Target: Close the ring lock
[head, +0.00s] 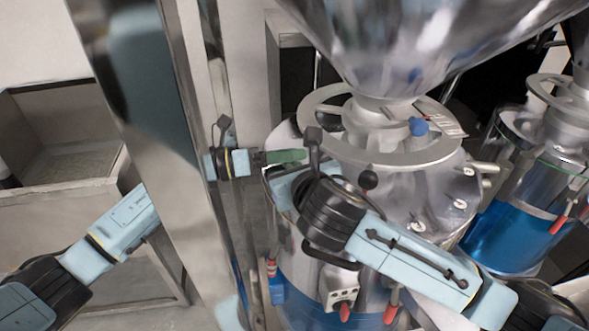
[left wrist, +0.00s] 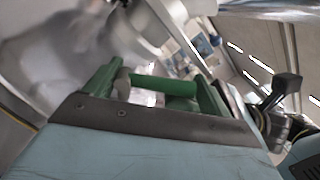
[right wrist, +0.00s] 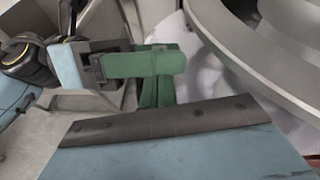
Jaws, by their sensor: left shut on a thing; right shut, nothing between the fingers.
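The grey ring lock (head: 440,155) lies flat around the neck under the hopper, with a blue knob (head: 418,127) on its right part. Its curved rim (right wrist: 265,60) fills the right of the right wrist view. My left gripper (head: 287,157) is at the left of the ring, its green fingers pointing right. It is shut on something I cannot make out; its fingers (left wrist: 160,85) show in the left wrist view. My right gripper (right wrist: 157,80) is shut and empty beside the rim, close to or touching the left fingers (right wrist: 135,64).
The steel hopper (head: 410,40) rises above the ring. A black knob (head: 368,180) stands at the ring's front. A metal column (head: 165,130) stands before my left arm. A second grinder with a blue band (head: 510,235) is at the right.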

